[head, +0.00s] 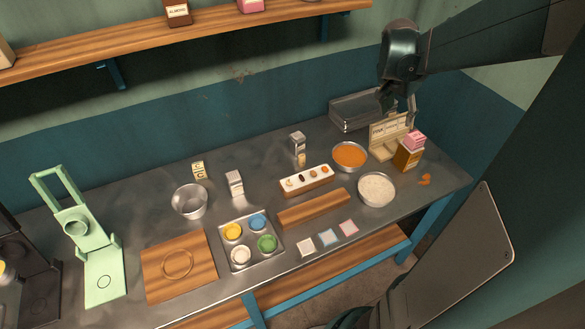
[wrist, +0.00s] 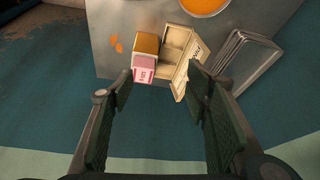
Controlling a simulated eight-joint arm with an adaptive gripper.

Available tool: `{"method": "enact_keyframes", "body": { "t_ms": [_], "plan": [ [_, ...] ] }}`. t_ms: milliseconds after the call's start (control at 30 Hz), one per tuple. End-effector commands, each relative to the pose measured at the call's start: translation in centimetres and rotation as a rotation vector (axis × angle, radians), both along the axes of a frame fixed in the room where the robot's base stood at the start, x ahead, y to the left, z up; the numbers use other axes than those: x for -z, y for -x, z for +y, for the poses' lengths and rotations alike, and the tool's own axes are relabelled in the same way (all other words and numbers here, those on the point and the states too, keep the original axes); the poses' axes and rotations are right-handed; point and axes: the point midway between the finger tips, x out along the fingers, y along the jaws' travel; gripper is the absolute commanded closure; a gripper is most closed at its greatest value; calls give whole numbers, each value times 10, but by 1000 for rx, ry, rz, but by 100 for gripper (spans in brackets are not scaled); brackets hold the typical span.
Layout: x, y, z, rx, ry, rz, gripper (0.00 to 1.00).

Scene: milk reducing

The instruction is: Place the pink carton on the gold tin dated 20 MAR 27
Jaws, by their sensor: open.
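No date on the tin can be read. My gripper (head: 398,104) is above the carton and apart from it. Its fingers (wrist: 161,84) are spread and empty in the wrist view.
Bowls of orange (head: 349,156) and pale (head: 376,189) contents stand to the left. Orange bits (head: 425,180) lie near the counter's right edge.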

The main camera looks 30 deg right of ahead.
Motion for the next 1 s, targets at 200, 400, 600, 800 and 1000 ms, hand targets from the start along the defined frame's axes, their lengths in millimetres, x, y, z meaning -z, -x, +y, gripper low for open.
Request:
{"method": "enact_keyframes", "body": {
  "t_ms": [200, 400, 600, 800, 1000],
  "plan": [
    [-17, -6, 68, -183, 5, -15, 52],
    [-29, -4, 126, -349, 14, -29, 52],
    [-38, 2, 182, -511, 27, -47, 52],
    [-43, 13, 235, -673, 45, -67, 52],
    [-45, 28, 285, -831, 65, -86, 52]
  ]
}}
